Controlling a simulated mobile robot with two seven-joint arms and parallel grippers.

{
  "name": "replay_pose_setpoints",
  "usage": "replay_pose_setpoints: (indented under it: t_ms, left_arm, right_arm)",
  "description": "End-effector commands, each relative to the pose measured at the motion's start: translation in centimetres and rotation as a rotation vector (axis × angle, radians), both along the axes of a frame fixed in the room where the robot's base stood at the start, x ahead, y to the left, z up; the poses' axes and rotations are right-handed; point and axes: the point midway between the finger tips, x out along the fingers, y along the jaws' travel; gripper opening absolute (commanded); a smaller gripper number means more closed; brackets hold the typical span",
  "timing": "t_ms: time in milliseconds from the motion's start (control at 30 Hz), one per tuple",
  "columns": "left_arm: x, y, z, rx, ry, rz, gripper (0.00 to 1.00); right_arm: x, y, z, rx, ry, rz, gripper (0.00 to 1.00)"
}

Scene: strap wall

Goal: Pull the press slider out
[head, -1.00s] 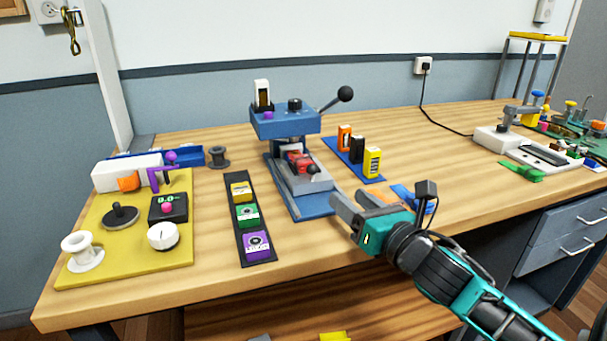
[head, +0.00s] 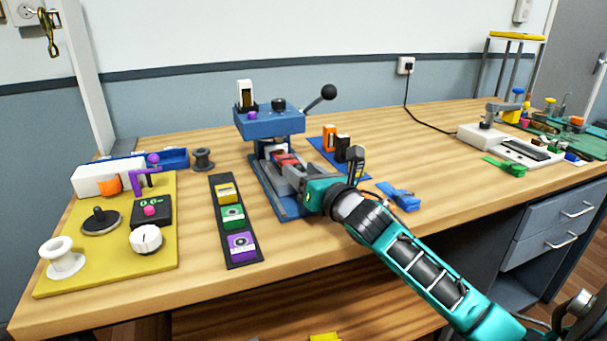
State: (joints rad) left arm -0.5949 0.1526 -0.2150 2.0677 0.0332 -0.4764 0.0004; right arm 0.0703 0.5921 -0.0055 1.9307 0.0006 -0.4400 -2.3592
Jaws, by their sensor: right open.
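The blue press (head: 268,122) stands on the wooden bench with a black ball-ended lever at its upper right. Its slider, a grey block with a red part (head: 287,160) on it, sits low under the press head on the blue base plate (head: 262,184). My right gripper (head: 300,180) reaches in from the lower right and is at the front of the slider. Its jaws are open. The gripper body hides the slider's front end, so I cannot tell whether the fingers touch it. My left gripper is not in view.
A black strip with yellow, green and purple blocks (head: 239,243) lies left of the press. A yellow board (head: 60,274) with knobs and a spool is farther left. Orange and black upright pieces (head: 330,138) stand right of the press. A blue clip (head: 401,197) lies near my right arm.

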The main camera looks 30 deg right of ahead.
Motion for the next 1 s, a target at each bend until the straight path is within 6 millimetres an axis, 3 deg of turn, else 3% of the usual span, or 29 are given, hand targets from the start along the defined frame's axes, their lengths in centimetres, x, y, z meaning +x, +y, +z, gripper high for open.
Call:
replay_pose_setpoints:
  t_ms: [300, 800, 1000]
  left_arm:
    - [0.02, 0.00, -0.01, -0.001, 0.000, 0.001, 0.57]
    - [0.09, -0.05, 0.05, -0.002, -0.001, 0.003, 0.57]
    - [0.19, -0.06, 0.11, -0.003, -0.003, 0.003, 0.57]
  right_arm:
    - [0.17, 0.02, -0.05, 0.001, 0.001, 0.000, 0.50]
    - [0.15, 0.02, -0.04, 0.001, 0.001, 0.000, 0.02]
    - [0.15, 0.02, -0.04, 0.001, 0.001, 0.000, 0.00]
